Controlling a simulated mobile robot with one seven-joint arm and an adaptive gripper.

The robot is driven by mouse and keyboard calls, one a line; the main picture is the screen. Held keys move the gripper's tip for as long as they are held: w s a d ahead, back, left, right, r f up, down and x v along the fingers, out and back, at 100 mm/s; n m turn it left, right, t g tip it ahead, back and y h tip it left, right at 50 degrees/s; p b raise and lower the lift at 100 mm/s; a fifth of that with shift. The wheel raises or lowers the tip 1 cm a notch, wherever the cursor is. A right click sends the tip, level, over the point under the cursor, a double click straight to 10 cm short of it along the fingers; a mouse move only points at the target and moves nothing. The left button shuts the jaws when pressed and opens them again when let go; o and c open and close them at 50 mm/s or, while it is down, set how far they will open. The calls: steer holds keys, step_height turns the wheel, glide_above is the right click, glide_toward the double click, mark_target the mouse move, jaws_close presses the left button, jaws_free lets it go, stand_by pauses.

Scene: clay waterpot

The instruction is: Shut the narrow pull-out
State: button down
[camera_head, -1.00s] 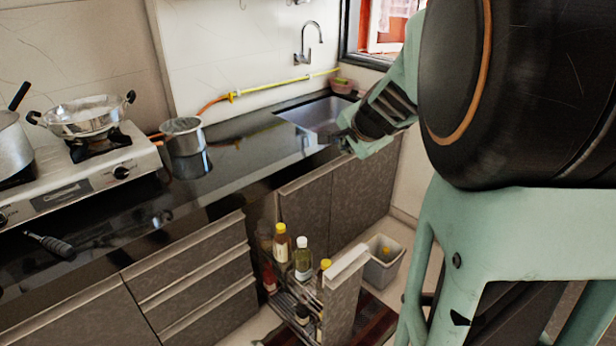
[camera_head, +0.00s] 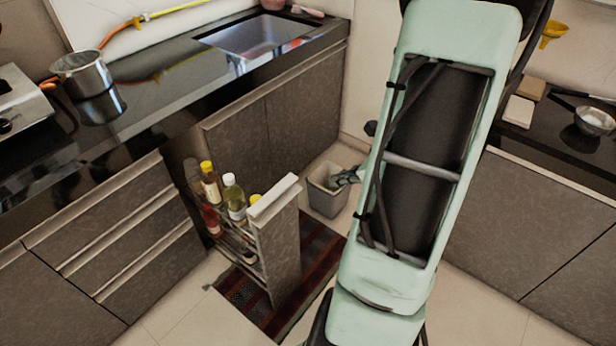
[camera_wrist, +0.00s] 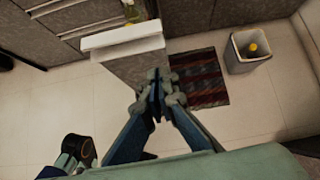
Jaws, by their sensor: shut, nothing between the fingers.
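The narrow pull-out (camera_head: 277,250) stands open from the lower cabinets, with its grey front panel and pale top edge out over the floor. Its wire rack holds several bottles, including one with a yellow cap (camera_head: 209,183) and one with a white cap (camera_head: 234,198). In the wrist view the panel (camera_wrist: 125,65) is just beyond my gripper (camera_wrist: 158,76), whose fingers are together and empty. I cannot tell whether the fingertips touch the panel.
A grey bin (camera_head: 326,195) stands on the floor right of the pull-out. A dark red striped mat (camera_head: 322,243) lies under it. Drawers (camera_head: 125,245) are to the left, the counter with sink (camera_head: 255,35) above. Another cabinet (camera_head: 545,225) stands on the right.

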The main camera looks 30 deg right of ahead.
steer(key=w+r+b+x, duration=0.2)
steer(key=x, duration=1.1)
steer(key=shift+a+m+b, duration=0.2)
steer(key=shift+m+b, duration=0.1)
steer(key=shift+b, duration=0.1)
